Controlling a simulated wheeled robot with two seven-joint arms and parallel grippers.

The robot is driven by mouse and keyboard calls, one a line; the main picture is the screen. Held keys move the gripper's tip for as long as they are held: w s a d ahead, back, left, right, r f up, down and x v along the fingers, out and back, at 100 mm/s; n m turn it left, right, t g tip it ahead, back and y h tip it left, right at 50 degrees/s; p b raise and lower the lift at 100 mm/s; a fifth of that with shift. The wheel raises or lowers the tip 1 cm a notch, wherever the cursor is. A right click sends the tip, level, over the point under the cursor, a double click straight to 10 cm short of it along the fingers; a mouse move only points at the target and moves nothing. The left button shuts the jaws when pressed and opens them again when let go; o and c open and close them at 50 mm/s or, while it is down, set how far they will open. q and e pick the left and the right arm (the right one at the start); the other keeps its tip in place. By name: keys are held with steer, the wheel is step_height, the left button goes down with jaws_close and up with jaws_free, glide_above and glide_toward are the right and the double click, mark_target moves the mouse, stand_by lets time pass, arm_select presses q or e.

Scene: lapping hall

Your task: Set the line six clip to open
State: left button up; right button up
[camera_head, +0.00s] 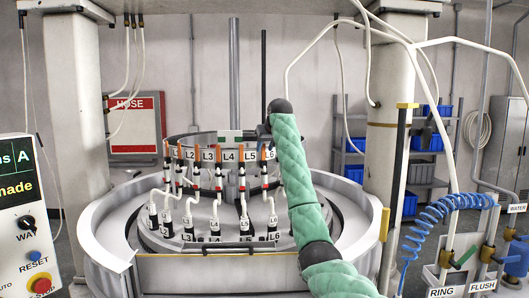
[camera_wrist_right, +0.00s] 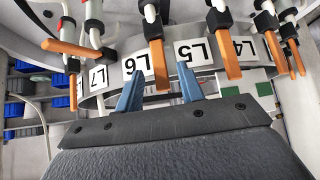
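The line six clip has an orange lever (camera_head: 263,152) next to the L6 label (camera_head: 270,155), standing upright like the neighbouring levers. In the right wrist view, which is upside down, this lever (camera_wrist_right: 158,65) lies between my fingers near the L6 label (camera_wrist_right: 137,64). My right gripper (camera_wrist_right: 160,92) is open there, one blue finger on each side of the lever, with no clear contact. In the head view my right gripper (camera_head: 263,130) is a small dark part above the L6 lever, largely hidden by my green-sleeved arm. My left gripper is not in view.
The L5 lever (camera_wrist_right: 228,58) stands close beside the right-hand finger in the wrist view. Another lever (camera_wrist_right: 65,48), by L7, points sideways. White hoses (camera_head: 244,210) rise from the round machine's lower ring. A control panel (camera_head: 28,230) stands left and a blue coiled hose (camera_head: 435,210) hangs right.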

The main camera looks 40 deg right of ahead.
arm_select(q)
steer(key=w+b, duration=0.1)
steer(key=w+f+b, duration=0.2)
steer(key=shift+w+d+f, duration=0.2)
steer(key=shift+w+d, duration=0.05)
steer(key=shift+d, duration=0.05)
arm_select(e)
steer(key=v, duration=0.6)
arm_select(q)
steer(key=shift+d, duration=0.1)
